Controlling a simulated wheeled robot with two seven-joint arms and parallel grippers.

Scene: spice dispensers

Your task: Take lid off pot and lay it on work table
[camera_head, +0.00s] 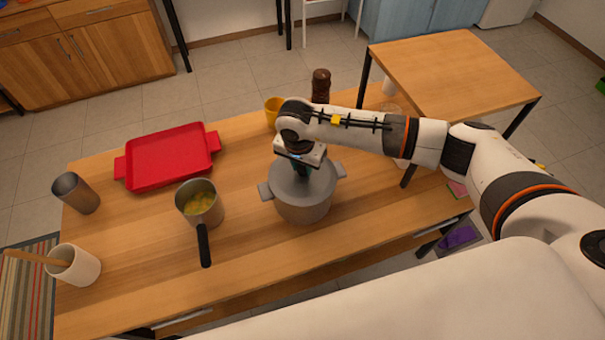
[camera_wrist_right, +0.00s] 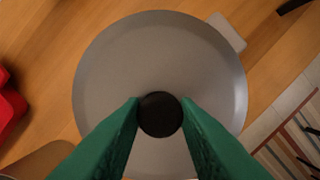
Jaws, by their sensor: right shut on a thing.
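The grey pot (camera_head: 303,210) stands on the wooden work table (camera_head: 250,262), with a handle on each side. Its grey lid (camera_head: 318,186) lies on top of the pot and also fills the middle of the right wrist view (camera_wrist_right: 160,60). A round black knob (camera_wrist_right: 160,114) sits at the lid's centre. My right gripper (camera_wrist_right: 160,116) reaches down from above and is shut on the knob, a green finger on each side. My left gripper is not in view.
A saucepan (camera_head: 199,203) with yellow food stands left of the pot. A red tray (camera_head: 168,157), a grey cup (camera_head: 75,193) and a white crock (camera_head: 74,265) are further left. A yellow mug (camera_head: 273,112) and brown mill (camera_head: 320,86) stand behind. The front table area is clear.

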